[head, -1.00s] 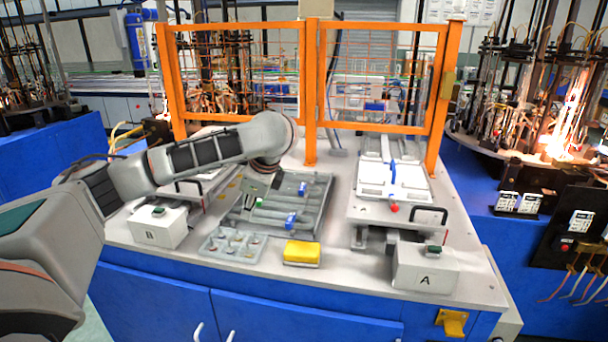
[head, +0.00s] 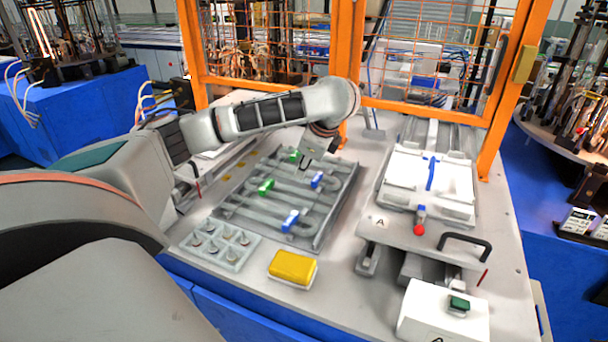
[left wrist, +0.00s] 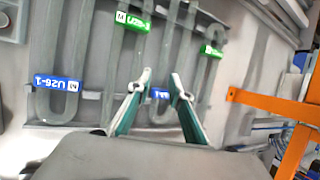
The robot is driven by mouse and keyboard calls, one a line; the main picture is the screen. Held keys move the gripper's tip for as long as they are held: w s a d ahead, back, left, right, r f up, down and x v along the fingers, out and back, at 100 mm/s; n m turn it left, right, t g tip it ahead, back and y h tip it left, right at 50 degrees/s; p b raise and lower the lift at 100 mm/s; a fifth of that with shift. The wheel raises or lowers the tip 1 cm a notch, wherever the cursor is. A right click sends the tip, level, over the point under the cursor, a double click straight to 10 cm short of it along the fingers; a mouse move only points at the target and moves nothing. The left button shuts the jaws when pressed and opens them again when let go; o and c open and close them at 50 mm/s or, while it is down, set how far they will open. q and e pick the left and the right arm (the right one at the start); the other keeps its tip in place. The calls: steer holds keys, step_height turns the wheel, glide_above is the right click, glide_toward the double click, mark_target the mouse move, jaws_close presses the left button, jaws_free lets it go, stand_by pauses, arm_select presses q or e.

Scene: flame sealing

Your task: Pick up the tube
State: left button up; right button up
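Several U-shaped grey tubes lie in a dark grey tray (head: 325,232), tagged with blue and green labels. A tube with a blue label (head: 290,220) lies near the tray's front; a second blue label (head: 317,180) is farther back. Green labels (head: 266,187) sit toward the left and back. My left gripper (head: 316,162) is over the tray's rear right part. In the left wrist view its two fingers (left wrist: 162,78) are apart and empty, with a blue-labelled tube (left wrist: 160,94) showing between them. The tube marked U26-1 (left wrist: 57,84) is to the left there. My right gripper is not in view.
A small grey tray with several round wells (head: 220,246) and a yellow sponge-like block (head: 293,267) are in front. A white fixture (head: 460,190) and a white button box (head: 445,312) stand to the right. Orange fence posts (head: 358,70) rise behind the tray.

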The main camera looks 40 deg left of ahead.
arm_select(q)
steer(key=shift+x, duration=2.75)
steer(key=shift+w, duration=0.2)
steer(key=shift+c, duration=0.3)
jaws_close()
